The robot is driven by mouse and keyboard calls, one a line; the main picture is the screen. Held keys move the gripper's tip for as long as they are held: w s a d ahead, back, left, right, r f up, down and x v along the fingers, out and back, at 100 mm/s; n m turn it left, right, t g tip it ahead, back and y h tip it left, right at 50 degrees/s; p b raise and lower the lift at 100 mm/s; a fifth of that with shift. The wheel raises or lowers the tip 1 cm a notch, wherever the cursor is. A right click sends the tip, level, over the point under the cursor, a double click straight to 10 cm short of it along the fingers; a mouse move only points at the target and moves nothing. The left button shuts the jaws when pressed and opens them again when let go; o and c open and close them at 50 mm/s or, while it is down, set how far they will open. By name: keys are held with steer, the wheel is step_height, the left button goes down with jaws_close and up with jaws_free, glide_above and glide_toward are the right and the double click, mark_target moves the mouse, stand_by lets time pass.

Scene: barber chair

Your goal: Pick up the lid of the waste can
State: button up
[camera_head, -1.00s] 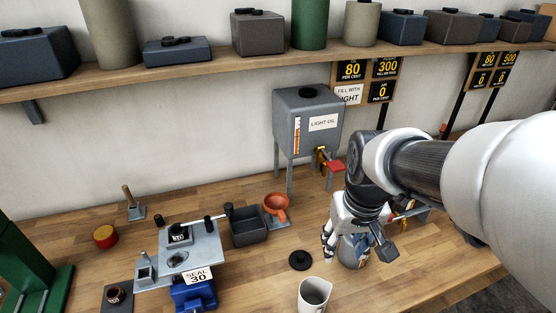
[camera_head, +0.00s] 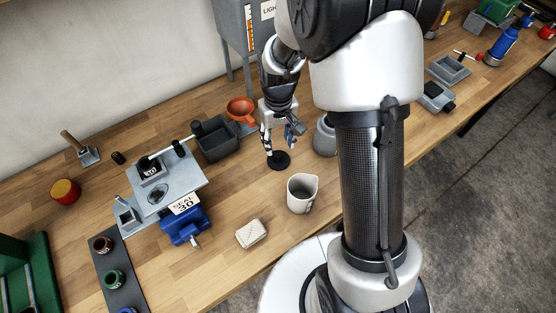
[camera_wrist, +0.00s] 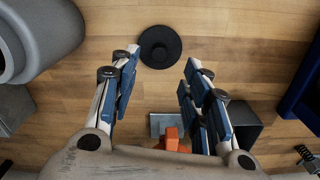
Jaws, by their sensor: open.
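A round black lid with a raised knob (camera_head: 279,160) lies flat on the wooden bench. In the wrist view the lid (camera_wrist: 160,46) is centred near the top, just beyond my fingertips. A grey can (camera_head: 324,138), likely the waste can, stands right of the lid, partly hidden by my arm; it fills the upper left of the wrist view (camera_wrist: 40,42). My gripper (camera_head: 279,145) points down above the lid, its fingers apart on either side. In the wrist view my gripper (camera_wrist: 159,68) is open, with nothing between its fingers. The exact height over the lid is unclear.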

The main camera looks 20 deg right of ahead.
mark_target(279, 155)
step_height(279, 155, down, 8)
steer(key=shift+r+b, duration=0.2)
steer(key=shift+b, duration=1)
steer(key=shift+r, duration=0.1)
steer(key=shift+c, duration=0.2)
steer(key=c, duration=1)
